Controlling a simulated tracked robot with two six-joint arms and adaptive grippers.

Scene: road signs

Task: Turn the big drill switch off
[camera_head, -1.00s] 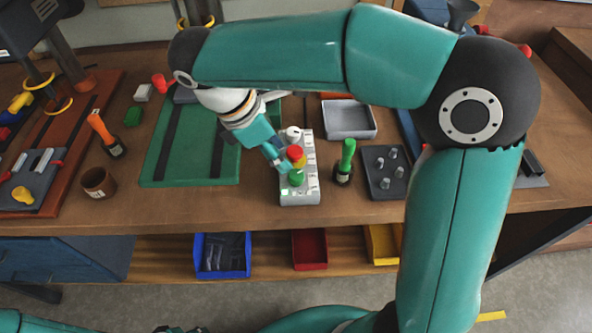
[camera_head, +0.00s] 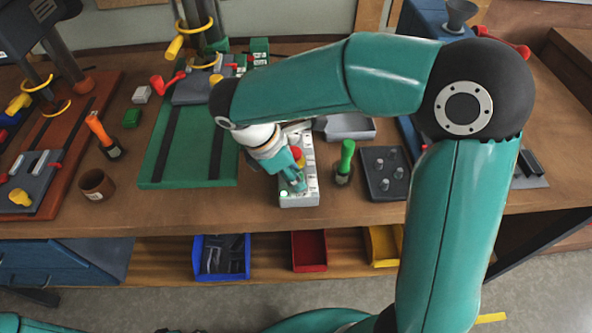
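A pale grey control box (camera_head: 300,201) lies on the bench near its front edge, beside the green drill base. A red and yellow knob (camera_head: 297,153) shows on it, partly behind my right gripper. A small green light (camera_head: 284,194) glows at its front left. My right gripper (camera_head: 297,184) is over the front half of the box, fingers pointing down, seemingly at or just above its top. Contact and the finger gap cannot be made out. The green button is hidden behind the fingers. No label tells which switch is the big drill's. My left gripper is not in view.
The green drill base (camera_head: 165,183) lies left of the box. A green-handled tool (camera_head: 345,160) and a dark peg tray (camera_head: 383,190) stand close on the right. A grey tray (camera_head: 347,130) is behind. A red-brown drill base (camera_head: 85,125) is far left.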

